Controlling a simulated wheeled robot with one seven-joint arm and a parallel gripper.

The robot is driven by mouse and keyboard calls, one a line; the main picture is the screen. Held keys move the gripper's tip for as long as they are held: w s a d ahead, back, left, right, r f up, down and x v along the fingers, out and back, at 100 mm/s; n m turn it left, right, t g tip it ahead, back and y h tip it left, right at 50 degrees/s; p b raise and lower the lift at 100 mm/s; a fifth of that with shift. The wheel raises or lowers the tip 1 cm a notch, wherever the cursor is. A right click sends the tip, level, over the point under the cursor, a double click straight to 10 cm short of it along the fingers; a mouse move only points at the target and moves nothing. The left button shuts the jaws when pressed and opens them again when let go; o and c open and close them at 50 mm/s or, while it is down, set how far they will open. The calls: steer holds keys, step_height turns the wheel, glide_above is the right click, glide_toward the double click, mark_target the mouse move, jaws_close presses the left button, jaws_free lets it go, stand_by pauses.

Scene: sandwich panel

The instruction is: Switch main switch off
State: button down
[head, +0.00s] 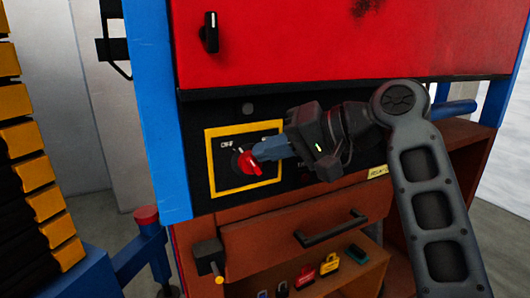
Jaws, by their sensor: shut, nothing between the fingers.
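The main switch is a red rotary handle (250,164) on a black panel, inside a yellow square frame (212,160). An "OFF" label (227,145) shows at its upper left. A second label at the upper right is partly hidden by my gripper. My gripper (258,153) is shut, with its bluish fingertips at the red handle, coming from the right. The fingertips overlap the handle's upper right part, and I cannot tell whether they touch it. The handle's exact angle is partly hidden.
A red cabinet door (330,45) with a black handle (211,32) is above. A brown drawer (280,232) with a dark pull is below. Several coloured padlocks (329,264) stand on the shelf under it. A blue post (158,110) is left of the panel.

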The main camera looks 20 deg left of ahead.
steer(key=shift+s+r+p, duration=0.2)
steer(key=shift+r+p, duration=0.7)
